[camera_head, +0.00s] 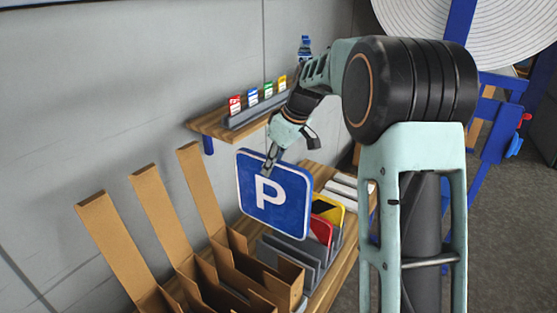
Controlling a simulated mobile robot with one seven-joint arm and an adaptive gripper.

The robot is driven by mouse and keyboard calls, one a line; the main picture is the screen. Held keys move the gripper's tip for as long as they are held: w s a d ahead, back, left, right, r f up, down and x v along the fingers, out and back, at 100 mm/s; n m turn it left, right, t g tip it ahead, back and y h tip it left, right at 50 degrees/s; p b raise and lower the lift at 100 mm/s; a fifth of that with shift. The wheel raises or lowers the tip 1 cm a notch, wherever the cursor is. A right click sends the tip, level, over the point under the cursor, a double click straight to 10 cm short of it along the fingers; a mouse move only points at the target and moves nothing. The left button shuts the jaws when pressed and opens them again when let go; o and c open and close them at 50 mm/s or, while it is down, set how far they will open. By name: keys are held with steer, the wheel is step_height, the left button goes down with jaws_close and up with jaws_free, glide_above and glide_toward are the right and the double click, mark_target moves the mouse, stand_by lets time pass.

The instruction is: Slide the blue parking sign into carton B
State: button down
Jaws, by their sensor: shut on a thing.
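The blue parking sign (286,208) is a rounded blue plate with a white border and a white P. My gripper (270,166) is shut on its upper edge and holds it upright, in the air in front of the slotted grey rack. Three open cardboard cartons (262,272) with tall raised back flaps stand in a row at the lower left. No letters show on them, so I cannot tell which is carton B. The sign hangs to the upper right of the nearest-to-rack carton and hides part of the rack.
The grey rack (277,262) holds a yellow sign (328,209) and a red sign (321,230) beside the cartons. A wooden wall shelf (208,127) with small coloured cards is behind my gripper. White items lie at the bench's right end.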

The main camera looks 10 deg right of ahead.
steer(key=s+a+b, duration=0.2)
steer(key=s+a, duration=1.4)
steer(key=s, duration=0.2)
step_height(320, 180, down, 31)
steer(key=b, duration=2.3)
steer(key=shift+b, duration=0.35)
steer(key=shift+w+f+b, duration=0.1)
steer(key=shift+f+b, duration=0.6)
steer(key=c, duration=1.8)
jaws_free()
steer(key=shift+o, duration=0.2)
steer(key=shift+d, duration=0.1)
steer(key=v, duration=0.7)
steer(key=shift+r, duration=0.35)
